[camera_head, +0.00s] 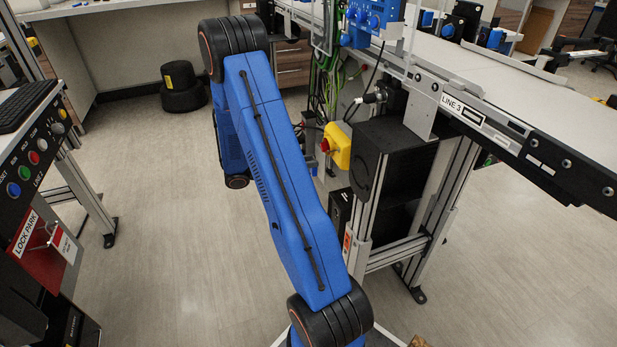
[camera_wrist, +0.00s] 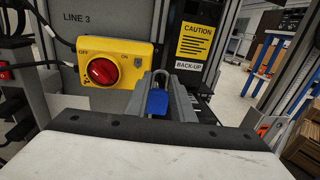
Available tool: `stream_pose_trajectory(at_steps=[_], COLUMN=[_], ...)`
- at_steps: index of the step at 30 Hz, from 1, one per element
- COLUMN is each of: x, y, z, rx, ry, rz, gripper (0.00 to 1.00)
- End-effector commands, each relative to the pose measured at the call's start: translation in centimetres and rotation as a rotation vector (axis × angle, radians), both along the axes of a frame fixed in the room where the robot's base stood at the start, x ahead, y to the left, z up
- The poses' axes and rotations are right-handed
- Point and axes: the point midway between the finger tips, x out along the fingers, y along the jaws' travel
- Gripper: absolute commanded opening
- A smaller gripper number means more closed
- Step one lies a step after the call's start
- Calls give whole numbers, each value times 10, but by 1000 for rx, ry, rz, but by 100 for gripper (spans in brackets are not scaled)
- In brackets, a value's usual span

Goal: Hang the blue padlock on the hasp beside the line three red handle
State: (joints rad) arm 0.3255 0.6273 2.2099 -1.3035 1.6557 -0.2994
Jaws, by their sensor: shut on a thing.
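The line three red handle (camera_wrist: 103,71) is a round red knob on a yellow switch box (camera_wrist: 126,52), left of centre in the wrist view, under a LINE 3 label. The yellow box (camera_head: 339,150) also shows in the head view. My gripper (camera_wrist: 160,100) is shut on the blue padlock (camera_wrist: 157,103). The padlock is upright, its grey shackle on top, low and right of the handle in the picture. A small fitting (camera_wrist: 138,61) at the box's right side may be the hasp; I cannot tell whether the shackle touches it. My gripper is hidden in the head view.
A yellow caution sign (camera_wrist: 195,41) with a BACK-UP label stands right of the switch box. Cables (camera_wrist: 40,66) run at the left. In the head view, the line 3 conveyor (camera_head: 480,75) is at right and a LOCK PARK panel (camera_head: 45,245) at left.

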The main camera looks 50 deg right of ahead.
Motion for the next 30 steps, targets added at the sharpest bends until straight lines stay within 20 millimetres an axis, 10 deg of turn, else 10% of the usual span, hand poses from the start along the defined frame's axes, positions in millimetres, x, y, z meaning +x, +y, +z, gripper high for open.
stream_pose_trajectory(at_steps=[9,30], x=[22,7], y=[-15,-42], z=[2,-1], rx=[-1,-1], ry=[-1,0], rz=[103,100], gripper=[0,0])
